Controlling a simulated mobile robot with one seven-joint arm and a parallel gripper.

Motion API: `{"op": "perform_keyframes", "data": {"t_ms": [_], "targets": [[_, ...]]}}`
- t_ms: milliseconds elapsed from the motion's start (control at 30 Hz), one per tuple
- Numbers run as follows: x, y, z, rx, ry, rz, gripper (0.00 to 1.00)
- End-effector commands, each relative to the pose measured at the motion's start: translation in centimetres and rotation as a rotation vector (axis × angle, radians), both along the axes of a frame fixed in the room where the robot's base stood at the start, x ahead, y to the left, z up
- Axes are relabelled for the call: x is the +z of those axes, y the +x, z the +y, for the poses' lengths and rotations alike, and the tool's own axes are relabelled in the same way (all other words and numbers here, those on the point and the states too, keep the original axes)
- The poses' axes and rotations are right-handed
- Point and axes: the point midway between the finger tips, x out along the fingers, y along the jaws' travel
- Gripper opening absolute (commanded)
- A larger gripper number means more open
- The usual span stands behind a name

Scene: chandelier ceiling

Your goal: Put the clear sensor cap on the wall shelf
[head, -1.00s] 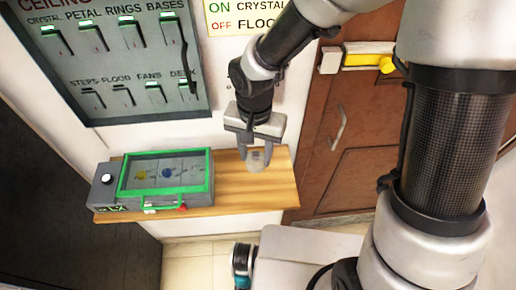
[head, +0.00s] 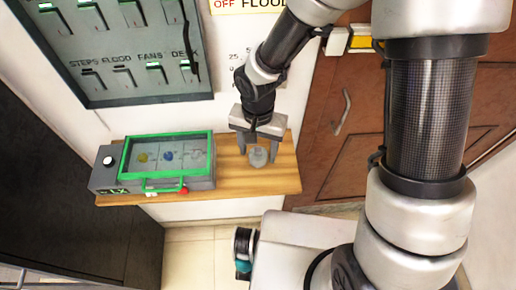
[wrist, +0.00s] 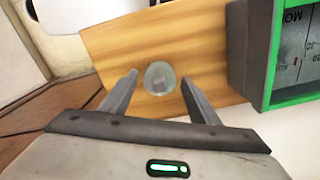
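The clear sensor cap (head: 258,158) is a small round see-through piece on the wooden wall shelf (head: 228,178), on the bare part right of the green-framed box. It also shows in the wrist view (wrist: 160,78) as a pale disc against the wood. My gripper (head: 258,154) points down over the cap. In the wrist view my gripper (wrist: 159,77) is open, with one finger on each side of the cap and a small gap at each side. The cap appears to rest on the shelf.
A grey box with a green frame and clear lid (head: 165,158) fills the shelf's left part. A switch panel (head: 120,65) hangs on the wall above. A brown door (head: 345,110) is at the right. Bare wood lies around the cap.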

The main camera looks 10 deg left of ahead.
Motion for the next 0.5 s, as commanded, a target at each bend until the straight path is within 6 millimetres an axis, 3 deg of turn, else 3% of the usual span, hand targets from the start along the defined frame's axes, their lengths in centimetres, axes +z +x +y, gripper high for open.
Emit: {"op": "perform_keyframes", "data": {"t_ms": [333,500], "targets": [[0.3,0.0,0.0,0.000,0.000,0.000,0.58],[2.3,0.2,0.0,-0.002,0.001,-0.005,0.58]]}}
